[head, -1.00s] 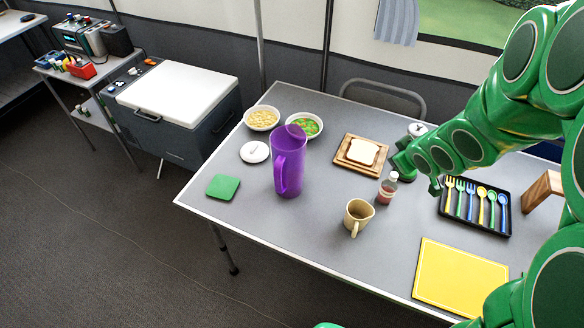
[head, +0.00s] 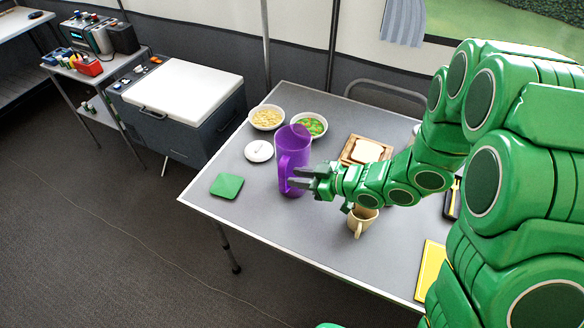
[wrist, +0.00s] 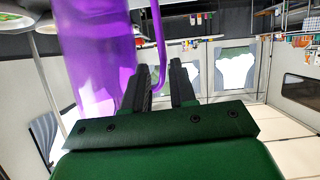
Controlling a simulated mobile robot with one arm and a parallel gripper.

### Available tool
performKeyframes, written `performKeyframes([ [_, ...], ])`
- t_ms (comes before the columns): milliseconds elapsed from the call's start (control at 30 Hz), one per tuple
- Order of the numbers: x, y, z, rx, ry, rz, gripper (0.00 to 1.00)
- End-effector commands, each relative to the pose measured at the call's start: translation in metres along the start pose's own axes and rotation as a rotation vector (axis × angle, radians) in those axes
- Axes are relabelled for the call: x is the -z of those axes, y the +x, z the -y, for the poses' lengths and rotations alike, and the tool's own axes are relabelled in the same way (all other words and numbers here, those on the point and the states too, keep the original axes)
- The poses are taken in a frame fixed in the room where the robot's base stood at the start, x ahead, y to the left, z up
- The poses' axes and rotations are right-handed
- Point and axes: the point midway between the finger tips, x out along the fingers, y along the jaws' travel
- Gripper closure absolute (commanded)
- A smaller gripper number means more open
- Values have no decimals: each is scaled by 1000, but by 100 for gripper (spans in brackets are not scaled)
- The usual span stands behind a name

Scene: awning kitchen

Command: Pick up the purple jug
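The tall purple jug (head: 290,150) stands upright on the grey table, and its body also fills the upper left of the wrist view (wrist: 95,55). My gripper (head: 300,180) is at the jug's right side, low on it, reaching in from the right. In the wrist view its two dark fingers (wrist: 162,80) are apart. The jug's handle (wrist: 160,40) shows between and beyond the fingertips, with the body left of the left finger. I cannot tell whether a finger touches the jug. Part of the jug's lower side is hidden behind my fingers in the head view.
A beige mug (head: 360,222) stands under my forearm. A toast board (head: 352,150) is behind my arm; a yellow board (head: 432,270) lies at right.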

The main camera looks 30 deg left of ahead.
Motion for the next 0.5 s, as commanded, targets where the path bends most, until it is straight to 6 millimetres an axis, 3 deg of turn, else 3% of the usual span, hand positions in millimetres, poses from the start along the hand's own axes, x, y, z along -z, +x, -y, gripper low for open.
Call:
performKeyframes([
  [500,0,32,2,1,1,-1,74],
])
